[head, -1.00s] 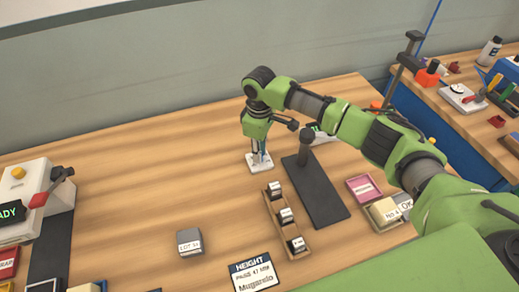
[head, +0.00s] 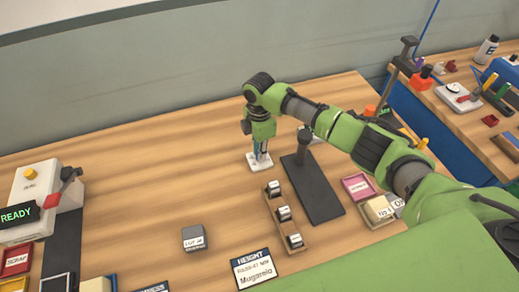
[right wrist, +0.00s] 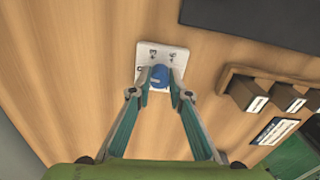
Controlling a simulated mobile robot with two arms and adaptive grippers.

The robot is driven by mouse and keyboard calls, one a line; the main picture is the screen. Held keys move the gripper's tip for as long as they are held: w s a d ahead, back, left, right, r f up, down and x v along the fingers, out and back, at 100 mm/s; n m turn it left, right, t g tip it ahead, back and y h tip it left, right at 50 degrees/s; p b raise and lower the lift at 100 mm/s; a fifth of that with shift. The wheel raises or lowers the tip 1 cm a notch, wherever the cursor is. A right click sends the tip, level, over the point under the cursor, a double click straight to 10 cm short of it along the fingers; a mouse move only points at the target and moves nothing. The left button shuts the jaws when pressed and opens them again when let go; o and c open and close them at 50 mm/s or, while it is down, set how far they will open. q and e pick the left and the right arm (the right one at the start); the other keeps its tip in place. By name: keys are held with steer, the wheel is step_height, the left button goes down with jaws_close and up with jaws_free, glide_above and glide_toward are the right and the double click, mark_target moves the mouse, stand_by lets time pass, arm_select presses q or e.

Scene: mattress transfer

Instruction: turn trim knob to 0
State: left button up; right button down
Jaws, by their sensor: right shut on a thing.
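The trim knob (right wrist: 159,76) is a round blue knob on a small white plate (right wrist: 176,56) with printed marks, among them +3 and +6. My right gripper (right wrist: 159,86) points down at the plate, its two fingers shut on the sides of the knob. In the head view the white plate (head: 251,166) lies on the wooden bench, and my right gripper (head: 261,158) hides most of the knob. I cannot read the knob's pointer. My left gripper does not show.
A dark stand with a post (head: 318,195) stands just right of the plate. A wooden rack (head: 279,238) with several small blocks is in front. A grey block (head: 193,238) and a HEIGHT card (head: 256,269) lie nearer. The bench left of the plate is clear.

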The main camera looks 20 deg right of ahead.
steer(key=shift+n, duration=0.6)
steer(key=c, duration=1.9)
jaws_free()
step_height(320, 180, up, 12)
